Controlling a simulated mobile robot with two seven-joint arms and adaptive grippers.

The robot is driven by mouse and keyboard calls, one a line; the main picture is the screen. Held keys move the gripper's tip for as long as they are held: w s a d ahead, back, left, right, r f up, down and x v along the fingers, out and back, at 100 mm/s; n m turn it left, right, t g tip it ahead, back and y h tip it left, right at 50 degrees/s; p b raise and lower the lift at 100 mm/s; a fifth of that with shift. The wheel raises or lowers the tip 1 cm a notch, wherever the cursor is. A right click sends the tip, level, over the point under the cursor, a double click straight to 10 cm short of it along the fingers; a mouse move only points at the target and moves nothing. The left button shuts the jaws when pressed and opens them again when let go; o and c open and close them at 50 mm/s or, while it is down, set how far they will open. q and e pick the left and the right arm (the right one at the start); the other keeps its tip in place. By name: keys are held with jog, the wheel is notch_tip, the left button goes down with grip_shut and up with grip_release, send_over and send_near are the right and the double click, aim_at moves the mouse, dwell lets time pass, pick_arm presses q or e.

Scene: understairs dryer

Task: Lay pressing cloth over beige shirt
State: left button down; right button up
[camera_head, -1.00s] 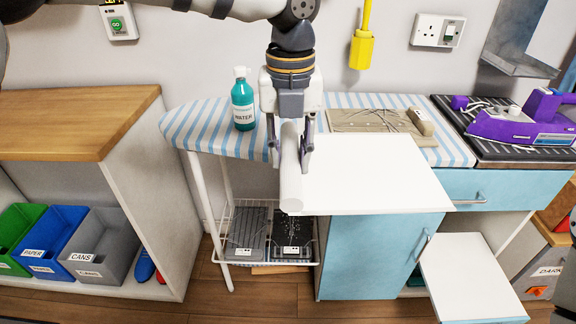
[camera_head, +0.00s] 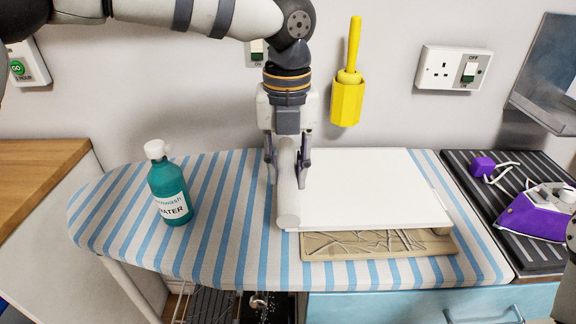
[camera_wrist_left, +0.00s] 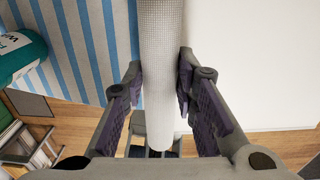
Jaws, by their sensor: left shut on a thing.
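The pressing cloth (camera_head: 370,188) is a flat white sheet with a thick white roll (camera_head: 288,185) along its left edge. My left gripper (camera_head: 287,172) points down and is shut on this roll; the left wrist view shows the roll (camera_wrist_left: 162,70) between its fingers. The beige shirt (camera_head: 375,243) lies flat and creased on the striped ironing board (camera_head: 235,215). The sheet hides the back of the shirt from the head camera, and a front strip shows. I cannot tell whether the sheet touches it.
A teal water bottle (camera_head: 168,190) stands on the board's left part. A purple iron (camera_head: 535,215) rests on a dark ribbed mat (camera_head: 490,190) at the right. A yellow holder (camera_head: 347,100) hangs on the wall behind. Board is bare between bottle and roll.

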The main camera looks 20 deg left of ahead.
pick_arm(q)
jog(key=shift+s+r, duration=0.2)
jog(key=shift+s, duration=0.25)
jog(key=shift+w+f+p, duration=0.15)
jog(key=shift+f+p, duration=0.15)
jog(key=shift+f, duration=3.2)
jog(key=c, duration=1.2)
grip_release()
jog(key=shift+r, duration=0.1)
